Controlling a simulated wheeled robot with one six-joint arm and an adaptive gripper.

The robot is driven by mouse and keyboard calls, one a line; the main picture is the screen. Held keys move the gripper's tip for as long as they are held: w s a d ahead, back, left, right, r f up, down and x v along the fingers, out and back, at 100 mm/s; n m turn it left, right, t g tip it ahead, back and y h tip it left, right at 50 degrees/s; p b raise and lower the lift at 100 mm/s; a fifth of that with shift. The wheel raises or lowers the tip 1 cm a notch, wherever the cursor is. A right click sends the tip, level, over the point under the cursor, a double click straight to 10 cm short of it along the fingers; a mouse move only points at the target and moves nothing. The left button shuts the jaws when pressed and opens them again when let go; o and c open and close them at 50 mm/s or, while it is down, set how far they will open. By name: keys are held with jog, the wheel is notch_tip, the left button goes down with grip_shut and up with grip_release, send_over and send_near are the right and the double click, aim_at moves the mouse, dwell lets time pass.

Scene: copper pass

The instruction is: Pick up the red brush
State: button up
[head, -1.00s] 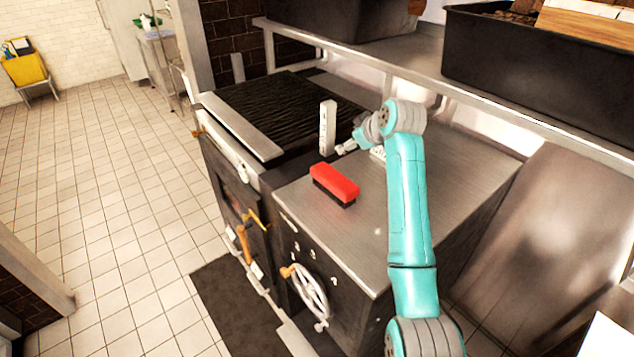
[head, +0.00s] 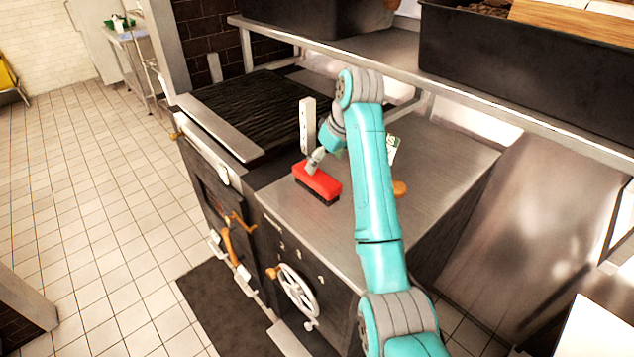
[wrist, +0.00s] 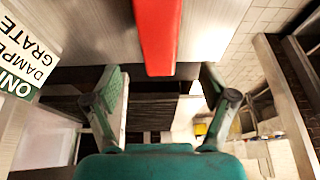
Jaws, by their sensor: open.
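The red brush (head: 322,182) has a red block top and dark bristles below. It lies on the steel counter top (head: 400,240), near its front left edge. My gripper (head: 312,165) is at the brush's rear edge in the head view and covers a bit of it. I cannot tell whether the gripper touches the brush.
A pale upright post (head: 307,125) stands just behind the brush. A lettered sign (wrist: 28,45) is at the wrist view's left. A dark ribbed grill (head: 255,110) adjoins the counter. An orange-brown object (head: 400,188) sits right of my arm. A metal shelf (head: 470,95) runs behind.

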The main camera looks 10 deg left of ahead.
aim_at(317, 175)
jog(key=shift+x, duration=3.95)
jog(key=shift+w+a, duration=0.1)
jog(key=shift+w, duration=0.1)
jog(key=c, duration=1.4)
jog(key=shift+o, duration=0.2)
notch_tip(317, 175, up, 10)
jog(key=shift+r, duration=0.1)
